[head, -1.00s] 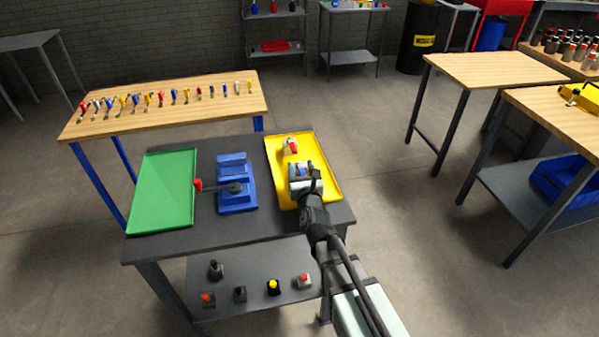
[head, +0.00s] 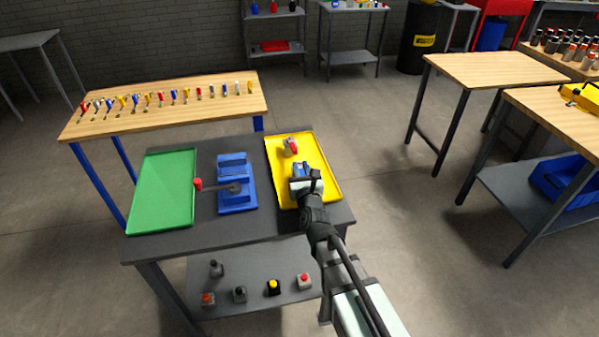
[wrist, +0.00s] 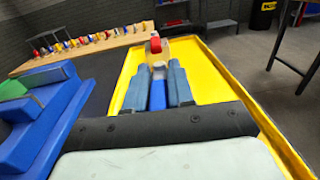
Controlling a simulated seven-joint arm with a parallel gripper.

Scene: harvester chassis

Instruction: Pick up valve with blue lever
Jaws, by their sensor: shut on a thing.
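My gripper (head: 301,174) is over the yellow tray (head: 332,187) on the dark table. It is shut on the valve with blue lever (wrist: 158,95), whose blue lever shows between the two fingers in the wrist view. In the head view the gripper hides most of this valve, and only a little blue (head: 298,168) shows. I cannot tell whether it touches the tray. A second valve with a red lever (head: 292,146) lies in the tray just beyond the gripper; it also shows in the wrist view (wrist: 155,45).
A green tray (head: 165,190) lies further left. A wooden bench (head: 165,110) behind holds several small coloured-lever valves. The yellow tray's right side is clear.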

